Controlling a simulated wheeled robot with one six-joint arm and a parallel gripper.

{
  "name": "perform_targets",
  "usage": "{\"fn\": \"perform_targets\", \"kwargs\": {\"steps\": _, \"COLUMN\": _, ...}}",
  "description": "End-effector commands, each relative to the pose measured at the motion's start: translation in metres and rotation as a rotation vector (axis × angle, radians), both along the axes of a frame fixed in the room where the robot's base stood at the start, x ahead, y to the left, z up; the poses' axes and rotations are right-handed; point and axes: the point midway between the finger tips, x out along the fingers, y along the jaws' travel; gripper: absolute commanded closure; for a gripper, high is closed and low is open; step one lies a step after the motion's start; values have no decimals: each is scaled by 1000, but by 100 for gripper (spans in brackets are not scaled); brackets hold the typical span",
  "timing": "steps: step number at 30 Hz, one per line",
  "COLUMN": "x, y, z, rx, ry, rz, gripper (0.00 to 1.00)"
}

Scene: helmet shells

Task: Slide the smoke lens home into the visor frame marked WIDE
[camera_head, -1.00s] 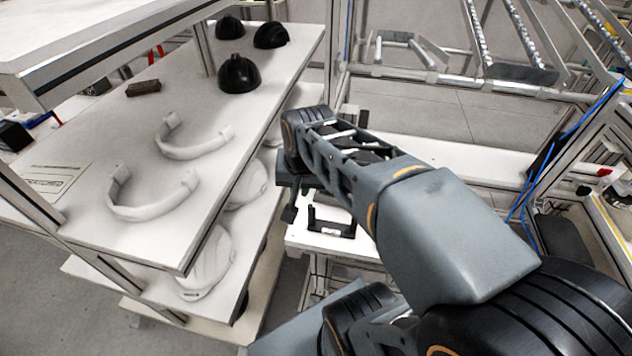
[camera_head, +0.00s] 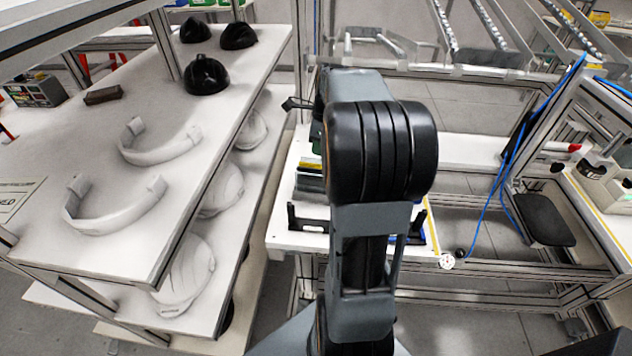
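My arm stands upright in the middle of the view and covers much of the white bench (camera_head: 283,240). Small dark tips, which look like my gripper (camera_head: 292,103), poke out left behind the arm's upper end; whether they are open or shut is not clear. No smoke lens can be made out. Two white curved bands lie on the left shelf, a nearer one (camera_head: 112,218) and a farther one (camera_head: 160,153); I cannot tell if either is a visor frame. A black bracket (camera_head: 305,222) stands on the bench, partly behind my arm. No WIDE mark is readable.
Black helmet shells (camera_head: 206,76) and a dark brown block (camera_head: 103,95) sit on the left shelf (camera_head: 110,265). White shells (camera_head: 185,277) lie on the tier below. A blue cable (camera_head: 508,165) and a dark pad (camera_head: 544,220) are at right. A metal rack stands behind.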

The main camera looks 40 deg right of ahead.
Motion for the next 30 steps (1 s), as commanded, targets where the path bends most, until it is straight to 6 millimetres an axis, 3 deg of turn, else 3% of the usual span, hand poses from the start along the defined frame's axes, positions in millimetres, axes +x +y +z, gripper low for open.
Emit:
{"fn": "perform_targets", "kwargs": {"steps": 4, "x": 2, "y": 2, "z": -20, "rx": 1, "ry": 1, "rz": 1, "gripper": 89}}
{"fn": "perform_targets", "kwargs": {"steps": 11, "x": 3, "y": 3, "z": -31, "rx": 1, "ry": 0, "rz": 2, "gripper": 89}}
{"fn": "perform_targets", "kwargs": {"steps": 21, "x": 8, "y": 6, "z": -73, "rx": 1, "ry": 0, "rz": 2, "gripper": 89}}
{"fn": "perform_targets", "kwargs": {"steps": 30, "x": 9, "y": 7, "z": -80, "rx": 0, "ry": -2, "rz": 3, "gripper": 89}}
